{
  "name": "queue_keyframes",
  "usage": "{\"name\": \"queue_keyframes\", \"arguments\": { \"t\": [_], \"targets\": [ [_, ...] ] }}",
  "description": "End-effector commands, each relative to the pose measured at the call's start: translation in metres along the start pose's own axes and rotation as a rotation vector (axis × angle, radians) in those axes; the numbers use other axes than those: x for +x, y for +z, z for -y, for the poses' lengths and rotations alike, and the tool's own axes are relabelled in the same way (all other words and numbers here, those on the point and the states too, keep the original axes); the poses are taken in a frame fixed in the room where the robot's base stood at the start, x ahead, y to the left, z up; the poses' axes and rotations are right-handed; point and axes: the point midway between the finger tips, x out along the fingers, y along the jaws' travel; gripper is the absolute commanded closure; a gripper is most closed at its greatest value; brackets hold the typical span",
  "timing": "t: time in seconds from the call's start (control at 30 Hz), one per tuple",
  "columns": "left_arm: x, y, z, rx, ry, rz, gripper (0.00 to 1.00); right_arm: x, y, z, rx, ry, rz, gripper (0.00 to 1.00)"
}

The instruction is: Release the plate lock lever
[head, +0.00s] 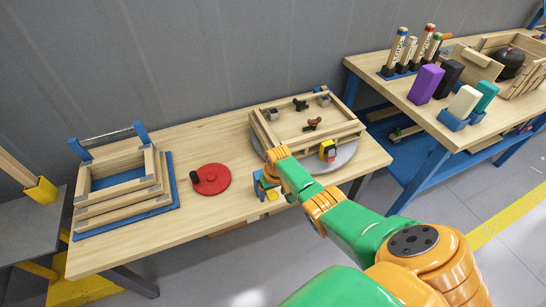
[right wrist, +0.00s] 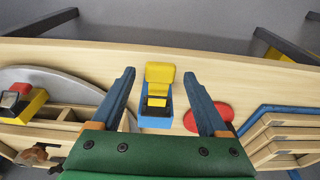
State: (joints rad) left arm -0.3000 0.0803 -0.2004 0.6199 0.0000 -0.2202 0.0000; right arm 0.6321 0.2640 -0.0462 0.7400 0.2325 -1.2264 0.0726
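The likely lock lever is a yellow flap on a small blue block (right wrist: 157,121), seen in the right wrist view. The yellow lever (right wrist: 160,75) stands up from the block. In the head view, a bit of yellow (head: 271,196) shows by my gripper at the table's front. The grey round plate (head: 345,157) lies under a wooden frame just beyond. My right gripper (head: 273,188) points down there; in the wrist view its two blue fingers (right wrist: 162,100) are wide apart on either side of the block, with gaps. My left gripper is not in view.
A red disc (head: 211,179) with a black knob lies left of my gripper. Stacked wooden frames (head: 122,204) stand on a blue base at the left. A yellow, red and black piece (head: 327,151) sits at the frame's near side. Another table (head: 400,92) stands at right.

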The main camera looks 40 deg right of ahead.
Motion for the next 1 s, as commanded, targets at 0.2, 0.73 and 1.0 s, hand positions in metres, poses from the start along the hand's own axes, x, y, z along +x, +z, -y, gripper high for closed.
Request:
{"name": "queue_keyframes", "arguments": {
  "t": [0.2,0.73,1.0],
  "targets": [
    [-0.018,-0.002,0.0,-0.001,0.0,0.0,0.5,-0.023,-0.001,0.0,-0.001,0.0,-0.001,0.22],
    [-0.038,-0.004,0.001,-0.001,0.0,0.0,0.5,-0.071,0.0,0.0,0.0,0.0,0.0,0.22],
    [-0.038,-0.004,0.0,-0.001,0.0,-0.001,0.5,-0.057,0.011,0.0,-0.011,0.008,0.009,0.22]
  ]
}}
